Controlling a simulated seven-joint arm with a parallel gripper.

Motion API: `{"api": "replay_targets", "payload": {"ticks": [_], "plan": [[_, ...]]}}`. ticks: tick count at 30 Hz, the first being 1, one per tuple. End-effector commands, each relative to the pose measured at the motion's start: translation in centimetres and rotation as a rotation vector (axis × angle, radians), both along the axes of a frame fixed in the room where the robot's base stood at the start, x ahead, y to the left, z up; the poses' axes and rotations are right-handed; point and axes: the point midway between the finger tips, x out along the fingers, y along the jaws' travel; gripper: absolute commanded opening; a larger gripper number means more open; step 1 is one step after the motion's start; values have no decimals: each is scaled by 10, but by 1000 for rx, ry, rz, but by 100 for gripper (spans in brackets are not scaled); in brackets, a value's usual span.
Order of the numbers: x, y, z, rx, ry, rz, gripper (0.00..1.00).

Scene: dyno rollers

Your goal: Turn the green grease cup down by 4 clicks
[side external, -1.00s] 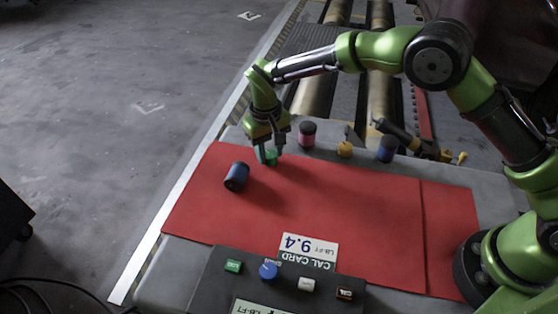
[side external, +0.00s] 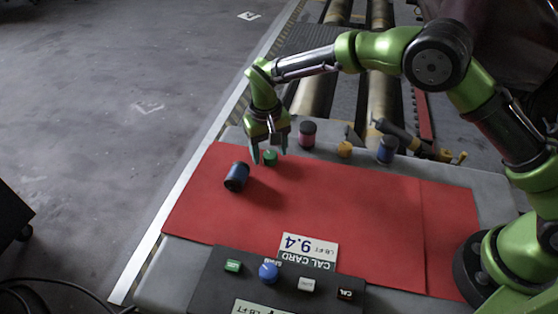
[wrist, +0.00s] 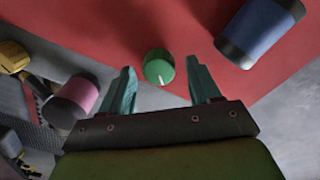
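The green grease cup (side external: 270,158) sits at the back edge of the red mat, and its round top with a pale mark shows in the wrist view (wrist: 159,68). My gripper (side external: 269,157) is at the cup with its fingers spread wide. In the wrist view my gripper (wrist: 160,80) has a teal finger on each side of the cup, with a visible gap on both sides. Nothing is held.
A blue and black cylinder (side external: 237,177) lies on the red mat (side external: 330,205) close to my gripper. A pink and black cup (side external: 307,134), a yellow knob (side external: 345,149) and a blue cup (side external: 387,149) stand along the back. A button panel (side external: 210,283) is at the front.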

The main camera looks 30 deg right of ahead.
Motion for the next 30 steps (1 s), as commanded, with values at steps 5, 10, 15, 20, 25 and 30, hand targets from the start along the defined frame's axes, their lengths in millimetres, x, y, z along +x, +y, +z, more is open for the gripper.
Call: {"api": "replay_targets", "payload": {"ticks": [5,10,15,20,25,30], "plan": [[0,0,-1,0,1,0,62],[0,0,10,0,-2,2,62],[1,2,44,2,-4,0,62],[1,3,84,2,-4,0,62],[1,4,123,2,-4,0,62],[1,5,152,1,-2,0,62]]}}
